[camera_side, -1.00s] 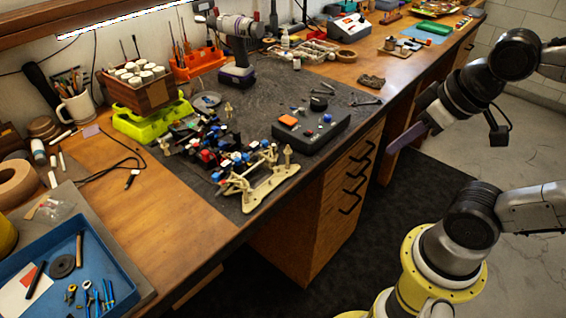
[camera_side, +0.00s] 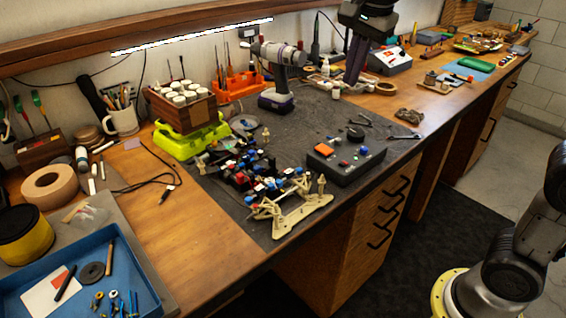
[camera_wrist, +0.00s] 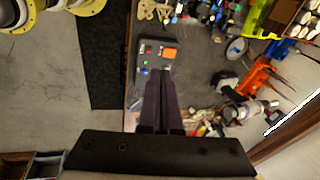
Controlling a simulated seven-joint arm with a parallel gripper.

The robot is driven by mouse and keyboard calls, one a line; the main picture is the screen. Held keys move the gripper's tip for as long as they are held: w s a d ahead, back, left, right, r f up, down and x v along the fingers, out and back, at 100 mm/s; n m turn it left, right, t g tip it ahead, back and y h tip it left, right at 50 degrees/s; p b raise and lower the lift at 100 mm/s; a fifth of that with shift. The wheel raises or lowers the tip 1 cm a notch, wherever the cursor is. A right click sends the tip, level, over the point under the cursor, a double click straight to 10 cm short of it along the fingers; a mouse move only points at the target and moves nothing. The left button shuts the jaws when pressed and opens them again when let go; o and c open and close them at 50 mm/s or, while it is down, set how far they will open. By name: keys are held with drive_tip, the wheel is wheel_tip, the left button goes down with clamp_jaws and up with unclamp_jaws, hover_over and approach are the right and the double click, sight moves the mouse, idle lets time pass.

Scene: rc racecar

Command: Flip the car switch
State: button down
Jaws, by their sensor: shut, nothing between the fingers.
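The car is an open racecar chassis with blue, red and black parts (camera_side: 245,180) and a cream plate (camera_side: 300,217) at its front end. It lies on the dark mat left of centre in the side view. Its edge shows at the top of the wrist view (camera_wrist: 183,10). I cannot make out a switch on the car. My gripper (camera_side: 352,82) is shut and empty, pointing down above the back of the bench, behind and right of the car. In the wrist view its purple fingers (camera_wrist: 158,73) overlap the dark control box (camera_wrist: 143,62).
The control box (camera_side: 345,168) with an orange square and coloured buttons stands right of the car. A cordless drill (camera_side: 278,80), an orange tool rack (camera_side: 238,87) and a green-based box of white jars (camera_side: 185,142) stand behind. A blue tray (camera_side: 85,255) lies front left.

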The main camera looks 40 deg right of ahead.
drive_tip(key=w+a+f+m+g, duration=0.1)
drive_tip(key=w+a+f+g, duration=0.35)
drive_tip(key=w+f, duration=1.05)
drive_tip(key=shift+t+h, duration=0.4)
drive_tip(key=shift+t, duration=0.35)
drive_tip(key=f, duration=1.2)
drive_tip(key=shift+s+d+f, duration=0.25)
drive_tip(key=shift+d, duration=0.1)
